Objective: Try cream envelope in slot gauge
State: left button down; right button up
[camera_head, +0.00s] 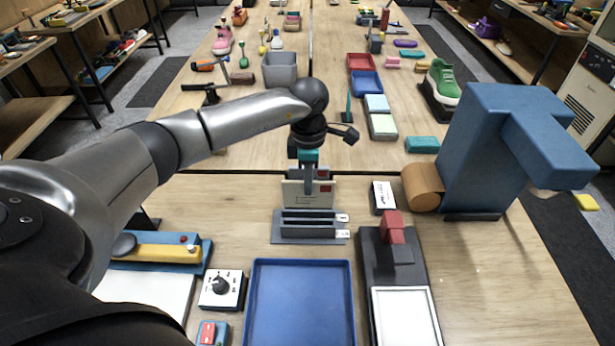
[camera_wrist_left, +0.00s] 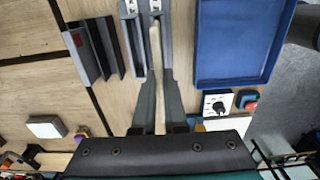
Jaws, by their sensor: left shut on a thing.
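The cream envelope (camera_head: 298,194), with a red mark at its upper right, stands upright at the grey slot gauge (camera_head: 309,240). My left gripper (camera_head: 308,184) is shut on it from above. In the left wrist view the envelope (camera_wrist_left: 155,48) shows edge-on between the gripper's fingertips (camera_wrist_left: 157,78), over the gauge (camera_wrist_left: 132,32). My right gripper is not in view.
An empty blue tray (camera_head: 301,262) lies in front of the gauge. A dark stand with a red block (camera_head: 393,226) is to its right. A white dial box (camera_head: 222,289) is at the near left. A large blue block structure (camera_head: 475,150) stands at the right.

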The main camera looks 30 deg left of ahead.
aim_at(309, 207)
pick_arm(q)
jog(key=shift+f+b, duration=1.75)
jog(key=shift+f, duration=0.95)
jog(key=shift+f+b, duration=2.65)
jog(key=shift+f, duration=0.4)
jog(key=c, duration=0.9)
grip_release()
notch_tip(309, 207, up, 15)
jog(key=shift+r+p, duration=0.1)
jog(key=shift+p, duration=0.2)
